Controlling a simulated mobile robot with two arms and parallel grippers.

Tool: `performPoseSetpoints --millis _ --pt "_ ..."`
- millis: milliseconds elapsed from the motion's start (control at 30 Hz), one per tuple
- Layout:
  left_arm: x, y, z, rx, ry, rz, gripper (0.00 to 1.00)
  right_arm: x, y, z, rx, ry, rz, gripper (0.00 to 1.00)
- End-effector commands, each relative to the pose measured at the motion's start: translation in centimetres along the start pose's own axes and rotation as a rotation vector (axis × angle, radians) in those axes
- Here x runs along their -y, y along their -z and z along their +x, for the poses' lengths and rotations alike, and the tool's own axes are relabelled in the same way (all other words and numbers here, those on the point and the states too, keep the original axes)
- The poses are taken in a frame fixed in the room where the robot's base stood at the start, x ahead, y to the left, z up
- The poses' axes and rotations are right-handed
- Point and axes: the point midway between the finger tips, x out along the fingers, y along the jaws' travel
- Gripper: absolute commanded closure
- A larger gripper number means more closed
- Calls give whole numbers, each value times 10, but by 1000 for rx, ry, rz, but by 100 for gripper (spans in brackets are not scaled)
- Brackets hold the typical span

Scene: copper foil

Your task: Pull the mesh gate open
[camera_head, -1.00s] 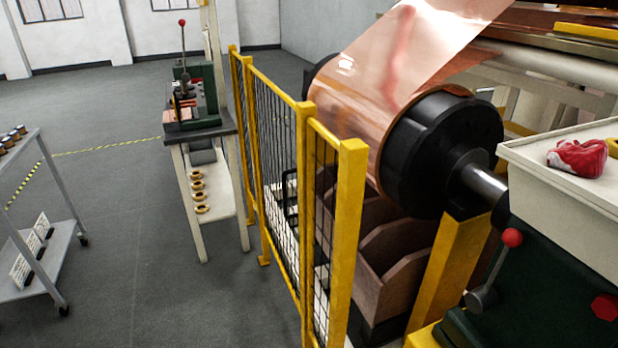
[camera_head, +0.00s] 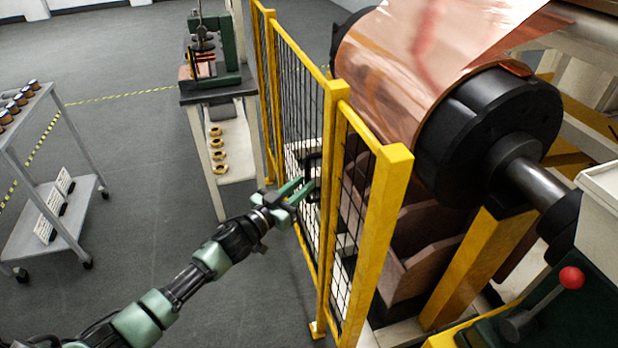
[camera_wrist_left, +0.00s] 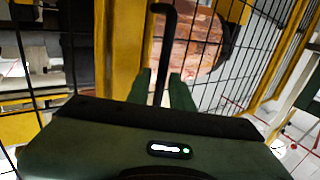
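The yellow-framed mesh gate (camera_head: 288,105) stands upright in line with the fence and looks closed. Its black handle (camera_head: 313,165) is near the gate's near edge, beside a yellow post (camera_head: 333,150). My left gripper (camera_head: 303,190) is at the handle, on the aisle side of the mesh. In the left wrist view the handle (camera_wrist_left: 163,45) runs down between the two green fingertips (camera_wrist_left: 161,88), which are apart. Whether either finger touches the handle cannot be told. The handle's lower part is hidden behind the gripper body. My right gripper is not in view.
A large copper foil roll (camera_head: 400,75) lies behind the fence. A bench (camera_head: 205,95) with a green press stands close to the gate's far end. A grey cart (camera_head: 70,215) is at the left. The grey floor between is clear.

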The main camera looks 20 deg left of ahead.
Motion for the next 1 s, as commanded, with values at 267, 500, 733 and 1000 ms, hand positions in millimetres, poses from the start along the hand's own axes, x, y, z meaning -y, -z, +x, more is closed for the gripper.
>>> performPoseSetpoints --millis 267,500,733,1000 --pt "0 0 27 0 0 -1 78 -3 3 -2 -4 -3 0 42" --pt "0 0 29 0 0 0 78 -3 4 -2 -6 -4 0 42" --pt "0 -1 28 1 1 0 100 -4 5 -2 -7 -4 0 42" --pt "0 -1 28 1 1 0 100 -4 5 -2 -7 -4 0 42"
